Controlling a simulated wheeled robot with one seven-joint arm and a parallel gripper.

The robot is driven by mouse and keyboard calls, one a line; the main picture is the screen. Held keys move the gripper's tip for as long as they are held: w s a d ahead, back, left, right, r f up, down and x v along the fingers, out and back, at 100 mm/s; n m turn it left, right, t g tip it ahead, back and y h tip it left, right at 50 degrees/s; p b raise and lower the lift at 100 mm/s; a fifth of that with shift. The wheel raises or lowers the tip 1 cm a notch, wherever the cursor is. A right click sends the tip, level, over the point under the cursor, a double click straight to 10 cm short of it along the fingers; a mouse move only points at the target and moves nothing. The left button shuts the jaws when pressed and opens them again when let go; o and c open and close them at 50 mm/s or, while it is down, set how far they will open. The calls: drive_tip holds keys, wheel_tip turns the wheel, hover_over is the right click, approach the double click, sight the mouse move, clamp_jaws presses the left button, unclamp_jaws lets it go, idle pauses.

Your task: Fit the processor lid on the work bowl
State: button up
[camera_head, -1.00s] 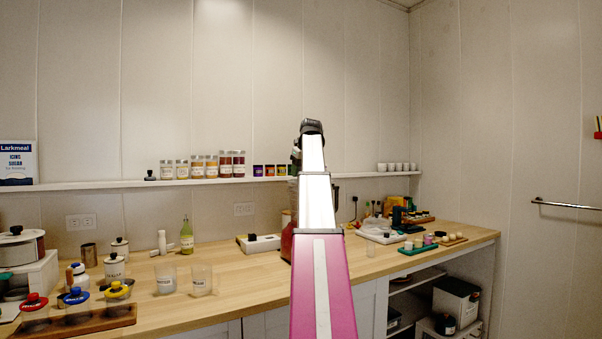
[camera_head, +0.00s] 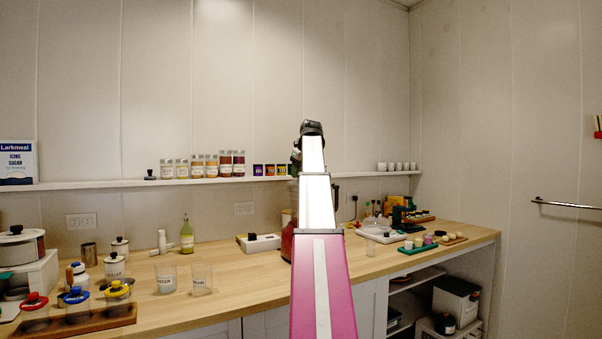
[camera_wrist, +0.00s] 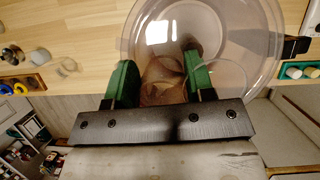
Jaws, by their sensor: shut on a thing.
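In the wrist view my gripper (camera_wrist: 161,75) has its two green fingers on either side of a clear, tube-like part, shut on it. This seems to be the feed tube of the clear processor lid (camera_wrist: 228,30), a wide round disc beyond the fingers. A black handle (camera_wrist: 297,47) shows at the right of the disc and looks like part of the work bowl under it. The bowl itself is hard to tell from the lid through the clear plastic. In the head view my arm hides most of the red processor base (camera_head: 287,242). Whether lid and bowl touch cannot be told.
The wooden counter (camera_head: 240,285) is clear in front of the processor. A green tray (camera_head: 417,248) with small jars is to the right. Clear cups (camera_head: 166,279) and colour-lidded jars (camera_head: 77,305) stand at the left.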

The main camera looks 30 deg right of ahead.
drive_tip(key=shift+f, duration=0.65)
drive_tip(key=o, duration=1.1)
drive_tip(key=shift+o, duration=0.2)
drive_tip(key=shift+r, duration=0.1)
drive_tip(key=v, duration=1)
drive_tip(key=shift+r, duration=0.3)
drive_tip(key=shift+s, duration=0.15)
